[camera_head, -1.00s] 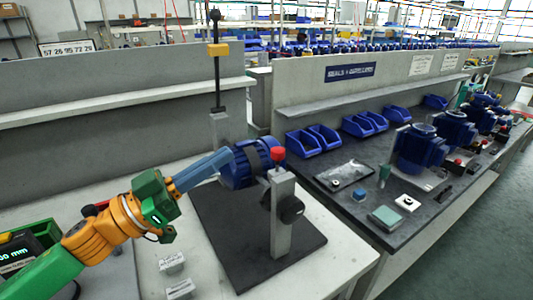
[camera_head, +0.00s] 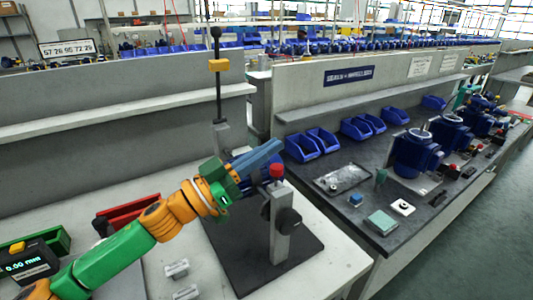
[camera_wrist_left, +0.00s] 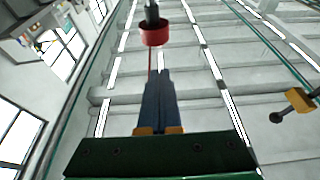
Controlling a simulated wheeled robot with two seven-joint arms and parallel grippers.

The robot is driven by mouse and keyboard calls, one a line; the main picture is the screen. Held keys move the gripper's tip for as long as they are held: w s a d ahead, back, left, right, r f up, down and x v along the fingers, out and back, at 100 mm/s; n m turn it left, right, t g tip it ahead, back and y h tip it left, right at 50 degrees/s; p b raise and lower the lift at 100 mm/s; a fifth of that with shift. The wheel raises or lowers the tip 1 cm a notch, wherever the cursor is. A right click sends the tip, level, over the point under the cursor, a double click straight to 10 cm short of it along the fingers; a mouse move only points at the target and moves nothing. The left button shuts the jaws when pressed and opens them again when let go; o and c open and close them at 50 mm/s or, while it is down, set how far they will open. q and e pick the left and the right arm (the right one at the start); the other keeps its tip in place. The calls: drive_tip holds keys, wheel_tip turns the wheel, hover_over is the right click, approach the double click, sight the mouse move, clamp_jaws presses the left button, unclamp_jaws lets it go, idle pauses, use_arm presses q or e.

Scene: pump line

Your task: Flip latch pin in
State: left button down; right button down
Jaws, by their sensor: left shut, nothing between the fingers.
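A grey upright post (camera_head: 281,235) stands on a dark base plate, with a red cap (camera_head: 277,170) on top and a black round knob (camera_head: 289,221) on its side. I cannot tell which part is the latch pin. My left gripper (camera_head: 278,147) is shut and empty, its blue fingers pointing up and right, with tips just above the red cap in the picture. In the left wrist view the shut fingers (camera_wrist_left: 158,73) point toward a red cap on a dark stem (camera_wrist_left: 154,32), with a visible gap. The blue pump body is mostly hidden behind the gripper. My right gripper is out of view.
A dark rod with a yellow block (camera_head: 218,65) rises behind the gripper. The dark base plate (camera_head: 240,270) lies on the pale bench. A red bin (camera_head: 130,211) and a gauge (camera_head: 28,263) are at left. Blue bins (camera_head: 302,147) stand on the right bench.

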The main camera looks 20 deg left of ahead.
sight(272, 173)
use_arm(q)
drive_tip(key=shift+s+f, duration=0.1)
drive_tip(key=shift+f, duration=1.75)
wheel_tip(272, 173, down, 2)
drive_tip(key=shift+s+f+b, duration=0.1)
drive_tip(key=shift+b, duration=0.55)
